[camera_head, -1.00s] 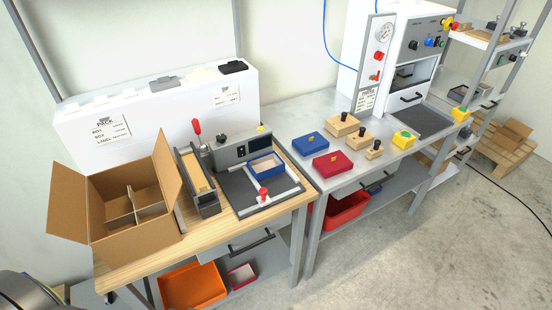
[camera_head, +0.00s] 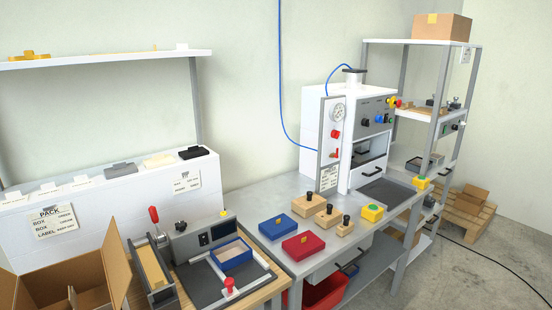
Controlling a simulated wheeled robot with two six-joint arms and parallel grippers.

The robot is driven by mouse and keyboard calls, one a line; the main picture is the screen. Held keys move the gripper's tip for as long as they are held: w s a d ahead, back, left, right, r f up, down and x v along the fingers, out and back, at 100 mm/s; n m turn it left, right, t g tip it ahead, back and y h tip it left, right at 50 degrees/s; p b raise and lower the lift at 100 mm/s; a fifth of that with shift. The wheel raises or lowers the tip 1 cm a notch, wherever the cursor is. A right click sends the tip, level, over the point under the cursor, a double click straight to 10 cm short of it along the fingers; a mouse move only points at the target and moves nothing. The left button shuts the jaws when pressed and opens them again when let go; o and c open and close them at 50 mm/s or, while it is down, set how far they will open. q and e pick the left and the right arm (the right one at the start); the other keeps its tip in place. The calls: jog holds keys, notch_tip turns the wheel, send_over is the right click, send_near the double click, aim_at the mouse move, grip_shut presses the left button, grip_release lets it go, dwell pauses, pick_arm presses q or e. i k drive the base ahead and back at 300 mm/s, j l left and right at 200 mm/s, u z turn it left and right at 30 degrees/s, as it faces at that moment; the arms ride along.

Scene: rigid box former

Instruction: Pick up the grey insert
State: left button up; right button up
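A small grey piece (camera_head: 120,169), which looks like the grey insert, lies in a row of similar pieces on top of the long white stand at the left. It sits between a white piece (camera_head: 83,180) on its left and a cream piece (camera_head: 158,160) on its right. A black piece (camera_head: 194,152) lies at the right end of the row. Neither of my grippers is in view.
An open carton (camera_head: 118,262), a red-handled tool (camera_head: 154,215) and a blue box (camera_head: 232,254) in a fixture stand in front of the white stand. A white wall shelf (camera_head: 110,58) hangs above it. A white press machine (camera_head: 318,110) stands right.

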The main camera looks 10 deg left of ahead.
aim_at(120, 170)
jog(key=u, duration=1.4)
